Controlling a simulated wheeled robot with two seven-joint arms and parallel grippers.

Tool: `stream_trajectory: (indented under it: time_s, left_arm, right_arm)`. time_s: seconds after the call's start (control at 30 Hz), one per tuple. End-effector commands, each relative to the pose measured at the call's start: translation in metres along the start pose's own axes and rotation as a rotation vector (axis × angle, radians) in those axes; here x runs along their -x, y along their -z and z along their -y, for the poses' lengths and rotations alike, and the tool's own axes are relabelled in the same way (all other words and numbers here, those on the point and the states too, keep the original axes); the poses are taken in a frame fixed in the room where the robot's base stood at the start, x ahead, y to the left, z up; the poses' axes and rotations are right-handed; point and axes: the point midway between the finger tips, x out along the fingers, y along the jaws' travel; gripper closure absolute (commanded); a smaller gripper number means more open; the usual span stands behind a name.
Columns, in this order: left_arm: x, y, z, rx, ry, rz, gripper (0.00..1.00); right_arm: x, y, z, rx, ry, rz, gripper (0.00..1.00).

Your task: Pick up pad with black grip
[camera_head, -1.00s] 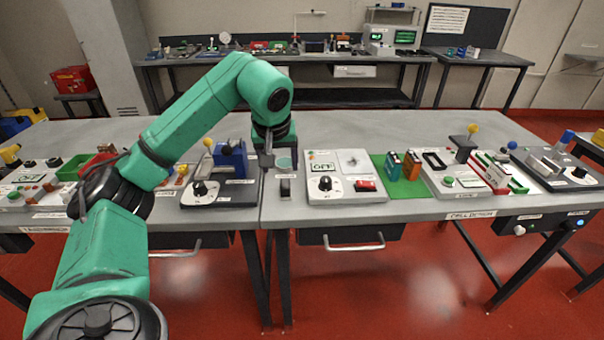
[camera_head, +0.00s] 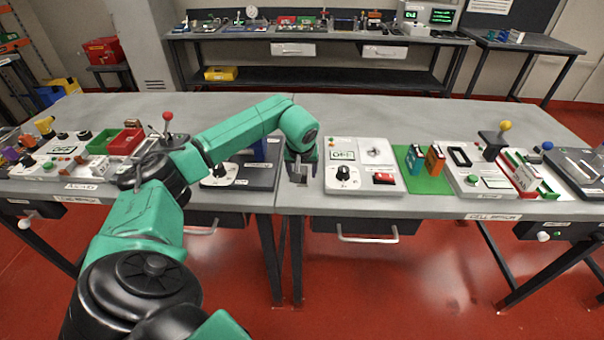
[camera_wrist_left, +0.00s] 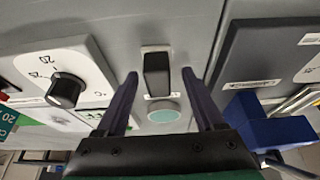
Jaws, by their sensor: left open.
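The pad's black grip (camera_wrist_left: 156,74) is an upright dark block on a small light base, in the middle of the left wrist view. A round pale-green disc (camera_wrist_left: 164,111) lies just beside it, nearer the gripper's body. My left gripper (camera_wrist_left: 160,74) is open and points down, with one finger on each side of the black grip in that view. I cannot tell whether the fingers touch it. In the head view my left gripper (camera_head: 298,178) is over the gap between two devices and hides the grip and disc. My right gripper is not in view.
A white device with a black knob (camera_head: 343,173) and red switch stands close right of the gripper. A dark-based device with a blue block (camera_wrist_left: 270,128) stands close on the other side. A green mat (camera_head: 423,170) holds two small coloured blocks. The table behind is clear.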

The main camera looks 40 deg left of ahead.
Motion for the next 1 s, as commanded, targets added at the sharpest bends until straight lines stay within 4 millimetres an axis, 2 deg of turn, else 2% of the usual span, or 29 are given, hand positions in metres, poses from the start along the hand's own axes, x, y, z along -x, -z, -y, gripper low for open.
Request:
stream_trajectory:
  time_s: [0.07, 0.1, 0.27, 0.3, 0.57, 0.73, 0.87, 1.0]
  left_arm:
    - [0.0, 0.0, 0.0, 0.0, -0.001, 0.0, 0.3]
    - [0.0, 0.0, 0.0, 0.0, -0.001, 0.0, 0.34]
    - [0.0, 0.0, 0.0, 0.0, -0.001, 0.0, 0.95]
    - [0.0, 0.0, 0.0, 0.0, -0.001, 0.0, 1.0]
    - [0.002, 0.001, -0.001, 0.0, -0.001, -0.001, 1.0]
    - [0.014, 0.007, -0.001, 0.001, -0.003, -0.004, 1.0]
    - [0.042, 0.019, -0.002, 0.003, -0.006, -0.007, 1.0]
    - [0.095, 0.041, -0.002, 0.004, -0.008, -0.009, 1.0]
  right_arm:
    - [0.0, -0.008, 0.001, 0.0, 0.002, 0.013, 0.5]
    - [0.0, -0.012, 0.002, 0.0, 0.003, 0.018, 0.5]
    - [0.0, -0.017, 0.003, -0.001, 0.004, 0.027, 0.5]
    - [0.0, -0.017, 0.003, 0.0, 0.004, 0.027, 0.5]
    - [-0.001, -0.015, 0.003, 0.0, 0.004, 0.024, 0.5]
    - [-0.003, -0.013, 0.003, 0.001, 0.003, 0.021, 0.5]
    - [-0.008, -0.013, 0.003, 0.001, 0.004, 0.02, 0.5]
    - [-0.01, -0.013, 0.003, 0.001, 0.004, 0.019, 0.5]
